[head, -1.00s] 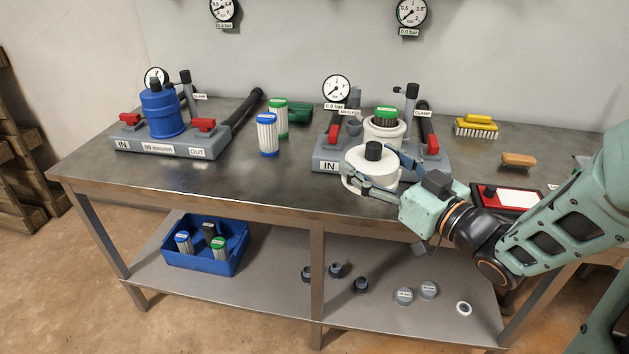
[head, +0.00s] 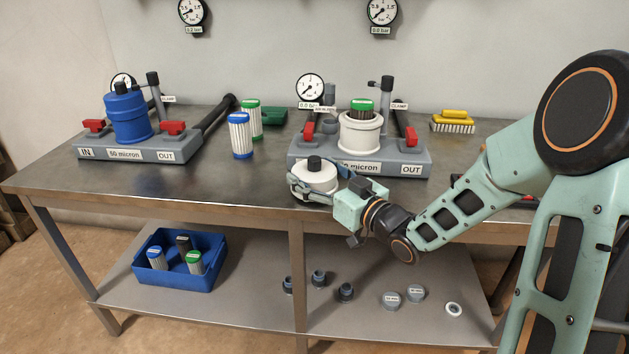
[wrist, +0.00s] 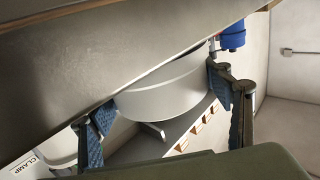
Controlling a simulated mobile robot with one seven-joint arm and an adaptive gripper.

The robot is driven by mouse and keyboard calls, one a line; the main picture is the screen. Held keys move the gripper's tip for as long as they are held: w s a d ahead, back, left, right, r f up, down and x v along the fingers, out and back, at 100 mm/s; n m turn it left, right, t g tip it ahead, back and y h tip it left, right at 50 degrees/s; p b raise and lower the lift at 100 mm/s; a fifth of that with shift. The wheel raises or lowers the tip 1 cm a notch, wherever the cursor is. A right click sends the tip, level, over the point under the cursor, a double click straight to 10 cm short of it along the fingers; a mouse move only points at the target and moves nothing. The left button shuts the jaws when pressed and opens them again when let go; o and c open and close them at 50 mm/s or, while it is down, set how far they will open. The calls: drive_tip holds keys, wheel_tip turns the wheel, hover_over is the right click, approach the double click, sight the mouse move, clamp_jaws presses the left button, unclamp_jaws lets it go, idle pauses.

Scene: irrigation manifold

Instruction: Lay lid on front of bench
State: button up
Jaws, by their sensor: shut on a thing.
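The white lid (head: 316,180) with a black knob on top is at the front edge of the bench (head: 215,187), in front of the right-hand filter manifold. My gripper (head: 315,188) is shut on its sides, one finger on each side. The lid looks upright and is very low over the bench top; I cannot tell whether it touches. In the wrist view, the lid (wrist: 165,92) sits between the two blue finger pads, close to the bench surface (wrist: 75,75). The open white housing (head: 360,133) behind holds a green-topped cartridge (head: 362,106).
A blue-capped manifold (head: 127,117) stands at the left. Blue-ended (head: 240,136) and green-topped (head: 252,120) cartridges stand between the manifolds. A yellow brush (head: 453,121) lies at the back right. The bench front, left of the lid, is clear.

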drive_tip(key=shift+f, duration=0.4)
drive_tip(key=shift+f, duration=0.15)
drive_tip(key=o, duration=1.2)
drive_tip(key=shift+o, duration=0.2)
drive_tip(key=shift+r, duration=0.35)
drive_tip(key=p+v, duration=0.2)
drive_tip(key=v, duration=1)
drive_tip(key=shift+f+p, duration=0.15)
drive_tip(key=shift+p, duration=0.15)
drive_tip(key=shift+d, duration=0.1)
